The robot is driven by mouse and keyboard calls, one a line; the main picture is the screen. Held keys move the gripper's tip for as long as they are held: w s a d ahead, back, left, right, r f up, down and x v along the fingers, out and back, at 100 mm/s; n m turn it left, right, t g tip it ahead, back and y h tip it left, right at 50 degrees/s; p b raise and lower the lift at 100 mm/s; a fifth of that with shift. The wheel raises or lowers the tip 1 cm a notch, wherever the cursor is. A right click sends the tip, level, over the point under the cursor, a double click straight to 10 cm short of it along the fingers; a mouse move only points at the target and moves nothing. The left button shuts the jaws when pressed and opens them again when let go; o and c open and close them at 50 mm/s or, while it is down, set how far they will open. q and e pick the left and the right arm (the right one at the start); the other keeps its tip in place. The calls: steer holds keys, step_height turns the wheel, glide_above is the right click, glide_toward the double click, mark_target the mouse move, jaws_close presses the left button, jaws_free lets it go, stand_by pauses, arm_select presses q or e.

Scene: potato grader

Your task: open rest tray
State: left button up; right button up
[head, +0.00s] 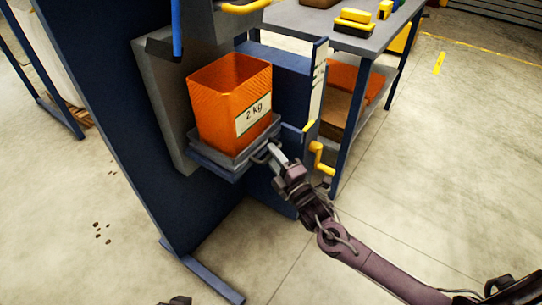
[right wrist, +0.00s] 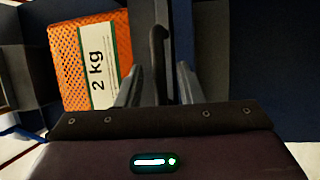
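The rest tray (head: 207,156) is a blue-grey ledge on the front of the dark blue machine. An orange mesh bag labelled "2 kg" (head: 225,105) stands upright on it; the bag also shows in the right wrist view (right wrist: 88,62). My right gripper (head: 268,152) is at the tray's front right corner. In the right wrist view its two fingers (right wrist: 158,88) are apart, with a dark curved bar (right wrist: 158,45) between them. I cannot tell whether they touch it. A small dark part at the bottom edge may be my left gripper (head: 175,300).
A yellow crank handle (head: 320,160) sits just right of my right gripper. A workbench (head: 300,22) with yellow items stands behind, with orange and brown things on its lower shelf. The machine's blue foot (head: 205,275) extends over the floor.

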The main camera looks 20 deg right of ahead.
steer(key=shift+w+a+r, duration=0.1)
steer(key=shift+w+a, duration=0.1)
steer(key=shift+w, duration=0.45)
jaws_close()
steer(key=shift+s, duration=0.1)
